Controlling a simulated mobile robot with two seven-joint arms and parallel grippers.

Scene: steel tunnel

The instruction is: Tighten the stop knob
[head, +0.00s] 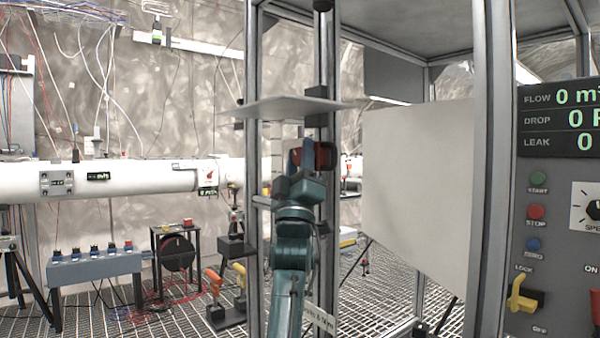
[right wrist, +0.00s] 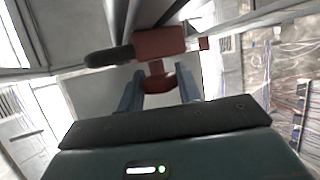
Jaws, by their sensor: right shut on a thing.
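A red stop block (head: 325,155) sits on the dark vertical post inside the metal frame, just below a flat pale plate. It also shows in the right wrist view (right wrist: 158,42), with a dark rounded end piece (right wrist: 108,57) on its left. Below the block a red knob (right wrist: 158,82) stands between the two fingers of my right gripper (right wrist: 160,88). In the head view my right gripper (head: 304,156) is raised at the post and hides the knob. It is shut on the red knob. My left gripper is not in view.
The pale plate (head: 290,106) is close above my right gripper. A frame upright (head: 253,200) stands just left of my arm, a large pale panel (head: 415,180) to the right. A control panel (head: 555,240) is at far right. A white pipe (head: 130,178) runs at left.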

